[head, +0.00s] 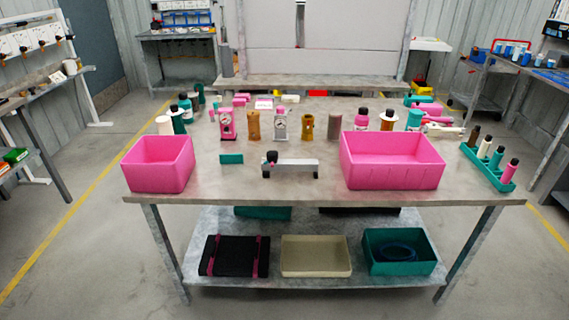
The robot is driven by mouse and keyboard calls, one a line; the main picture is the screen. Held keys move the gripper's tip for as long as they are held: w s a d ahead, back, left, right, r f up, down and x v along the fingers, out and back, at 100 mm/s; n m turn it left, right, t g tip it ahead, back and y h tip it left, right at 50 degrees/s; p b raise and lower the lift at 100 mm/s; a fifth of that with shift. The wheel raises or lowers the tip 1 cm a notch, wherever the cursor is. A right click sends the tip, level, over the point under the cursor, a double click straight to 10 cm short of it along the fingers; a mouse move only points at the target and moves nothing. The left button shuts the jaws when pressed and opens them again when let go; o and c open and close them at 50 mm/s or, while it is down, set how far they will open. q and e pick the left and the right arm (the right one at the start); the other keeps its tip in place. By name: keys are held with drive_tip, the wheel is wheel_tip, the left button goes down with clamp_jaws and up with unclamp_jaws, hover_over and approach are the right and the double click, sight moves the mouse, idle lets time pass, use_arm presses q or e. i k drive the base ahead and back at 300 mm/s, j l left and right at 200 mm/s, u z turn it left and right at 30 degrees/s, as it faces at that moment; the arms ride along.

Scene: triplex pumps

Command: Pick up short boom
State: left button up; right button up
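A short grey bar (291,165) with a dark knob at its left end and dark feet lies near the front middle of the table (250,187). It looks like the short boom, but I cannot be sure at this size. It lies between two pink bins, apart from both. Neither of my grippers is in view.
A small pink bin (157,165) stands front left and a larger pink bin (393,162) front right. A teal block (231,159) lies left of the bar. Gauges, bottles and cylinders stand behind. A teal rack (482,167) holds bottles at right. The table's front edge is clear.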

sight(282, 165)
drive_tip(key=i, duration=1.5)
